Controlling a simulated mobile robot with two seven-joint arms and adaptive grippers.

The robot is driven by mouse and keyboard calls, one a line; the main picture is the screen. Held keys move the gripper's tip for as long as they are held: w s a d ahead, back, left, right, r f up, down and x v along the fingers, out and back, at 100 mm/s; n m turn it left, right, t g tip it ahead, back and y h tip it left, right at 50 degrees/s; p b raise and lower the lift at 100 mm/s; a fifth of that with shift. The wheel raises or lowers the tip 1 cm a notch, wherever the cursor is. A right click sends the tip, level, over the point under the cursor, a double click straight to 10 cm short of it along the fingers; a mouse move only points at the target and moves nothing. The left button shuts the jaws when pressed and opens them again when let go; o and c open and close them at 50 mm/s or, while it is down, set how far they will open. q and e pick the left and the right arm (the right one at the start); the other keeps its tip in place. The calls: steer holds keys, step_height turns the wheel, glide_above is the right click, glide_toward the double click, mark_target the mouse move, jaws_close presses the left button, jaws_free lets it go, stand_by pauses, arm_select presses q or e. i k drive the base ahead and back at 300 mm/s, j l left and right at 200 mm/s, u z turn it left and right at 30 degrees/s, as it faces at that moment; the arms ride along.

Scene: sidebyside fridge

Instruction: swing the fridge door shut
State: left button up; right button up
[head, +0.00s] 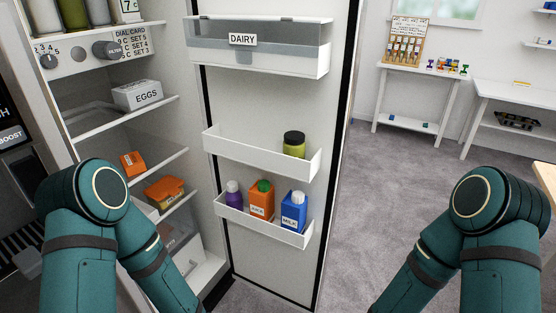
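The fridge door (262,105) stands open in the middle of the head view, its inner side facing me. It carries a clear dairy bin (260,58) at the top. A shelf below it holds a jar with a dark lid (294,145). The lowest shelf holds a purple bottle (234,194), an orange carton (262,200) and a blue milk carton (294,212). The fridge interior (95,85) is open to the left. Both my arms show at the bottom left and bottom right, but neither gripper is in view.
Fridge shelves hold an egg box (137,95) and orange packages (164,191). Grey carpet (375,190) lies clear right of the door. White tables (424,74) stand at the back right, and a wooden table edge (547,179) shows at the far right.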

mark_target(301, 74)
steer(key=i+l+u, duration=0.5)
steer(key=l, duration=0.3)
steer(key=i+l+u, duration=0.15)
steer(key=l+u, duration=0.3)
steer(key=l, duration=0.4)
steer(key=i+l+u, duration=0.1)
steer(key=l+u, duration=0.4)
steer(key=l, duration=0.45)
steer(key=k+l+u, duration=0.1)
steer(key=l+u, duration=0.4)
steer(key=l, duration=0.5)
steer(key=k+l+u, duration=0.1)
steer(key=l+u, duration=0.35)
steer(key=l, duration=0.4)
steer(key=i+l+u, duration=0.2)
steer(key=l, duration=0.15)
steer(key=j, duration=0.45)
steer(key=k+u, duration=0.05)
steer(key=k, duration=0.05)
